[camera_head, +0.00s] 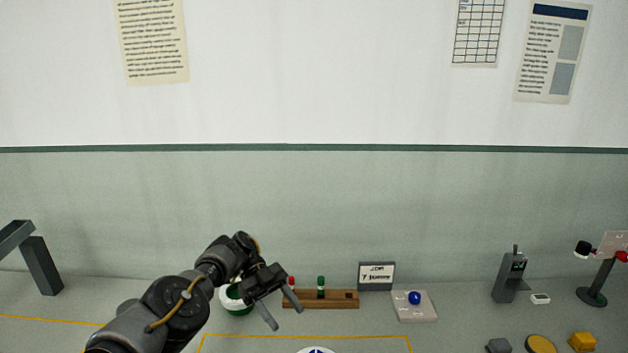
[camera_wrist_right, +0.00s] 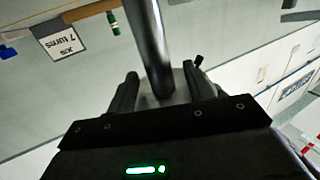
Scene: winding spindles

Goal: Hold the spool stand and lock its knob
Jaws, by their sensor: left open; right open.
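In the right wrist view a thick grey post (camera_wrist_right: 154,45) runs from the top edge down between the two fingers of my right gripper (camera_wrist_right: 160,88). It seems to be part of the spool stand. A pale part shows behind it, with a small dark knob-like piece (camera_wrist_right: 198,61) by the right finger. I cannot tell whether the fingers touch the post. The right gripper is open and outside the head view. A white disc with a blue cross (camera_head: 317,350) is cut off at the head view's bottom edge. My left gripper (camera_head: 283,311) is open and empty above the table.
A wooden rack (camera_head: 335,300) with red and green pegs stands behind my left gripper. A green-and-white round item (camera_head: 235,299) is partly hidden by it. A sign (camera_head: 377,275), a pad with a blue ball (camera_head: 414,298) and a dark grey device (camera_head: 509,277) stand further right.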

